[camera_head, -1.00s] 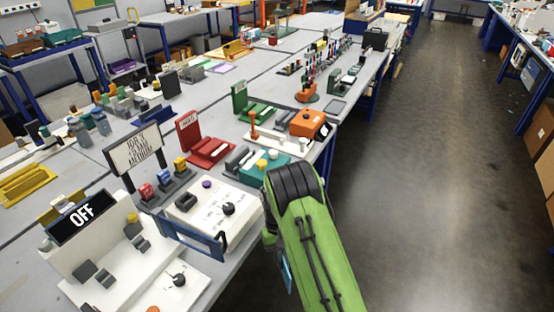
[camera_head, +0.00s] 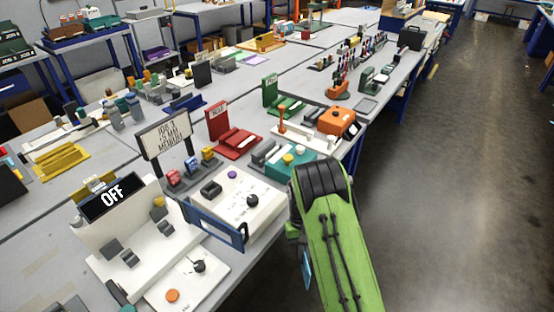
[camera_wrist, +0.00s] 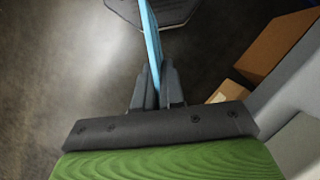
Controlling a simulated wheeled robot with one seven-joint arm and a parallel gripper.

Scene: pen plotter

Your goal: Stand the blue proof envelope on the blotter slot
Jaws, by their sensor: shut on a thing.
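The blue envelope (camera_wrist: 151,35) is thin and light blue, seen nearly edge-on in the wrist view. My gripper (camera_wrist: 156,78) is shut on it, with one dark finger on each side, and it extends away past the fingertips. In the head view a small part of the envelope (camera_head: 307,268) shows left of my green arm, over the floor beside the bench edge. My fingers are hidden there by my arm. I cannot tell which fitting on the bench is the blotter slot.
The bench holds a white machine with an OFF sign (camera_head: 113,196), a white plotter box (camera_head: 265,211) with a blue front frame (camera_head: 214,224), a red holder (camera_head: 234,145) and an orange box (camera_head: 336,121). Floor (camera_head: 440,200) right of the bench is clear. Cardboard boxes (camera_wrist: 280,45) show in the wrist view.

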